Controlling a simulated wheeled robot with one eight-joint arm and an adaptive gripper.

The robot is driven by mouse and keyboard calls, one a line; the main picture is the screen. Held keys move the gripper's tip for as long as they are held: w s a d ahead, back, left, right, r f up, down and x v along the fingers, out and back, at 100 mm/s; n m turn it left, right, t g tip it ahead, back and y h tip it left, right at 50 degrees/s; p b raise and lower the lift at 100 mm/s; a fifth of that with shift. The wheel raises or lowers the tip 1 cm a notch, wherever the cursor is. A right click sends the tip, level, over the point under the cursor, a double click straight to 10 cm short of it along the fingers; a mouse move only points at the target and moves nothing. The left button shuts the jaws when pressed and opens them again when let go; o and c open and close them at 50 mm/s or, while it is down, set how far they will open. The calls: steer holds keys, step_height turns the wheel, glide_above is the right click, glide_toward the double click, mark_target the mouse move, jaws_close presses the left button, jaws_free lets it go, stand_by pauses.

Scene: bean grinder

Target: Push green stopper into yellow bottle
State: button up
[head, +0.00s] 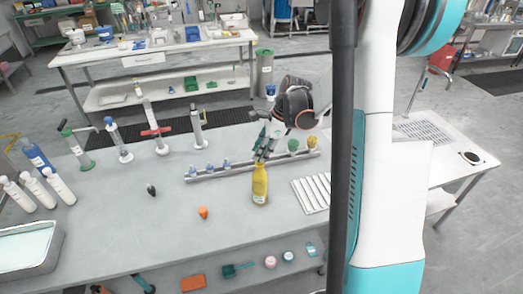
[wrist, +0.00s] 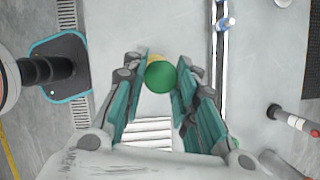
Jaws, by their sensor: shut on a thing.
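The yellow bottle (head: 260,187) stands upright on the grey table, in front of a metal rail. My gripper (head: 262,157) is right above the bottle's top, pointing down. In the wrist view my gripper (wrist: 160,88) is shut on the green stopper (wrist: 160,75), whose round top shows between the teal fingers. A sliver of yellow (wrist: 154,58) shows just beyond the stopper, so the bottle is below it. In the head view the fingers hide the held stopper, and I cannot tell whether it touches the bottle's mouth.
A white ribbed pad (head: 312,194) lies right of the bottle. An orange piece (head: 203,212) and a dark piece (head: 151,190) lie to the left.

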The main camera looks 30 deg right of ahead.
steer(key=shift+f+b, duration=1.4)
steer(key=shift+f, duration=0.25)
steer(key=o, duration=1)
steer(key=shift+c, duration=0.2)
steer(key=v, duration=1.2)
steer(key=shift+a, duration=0.2)
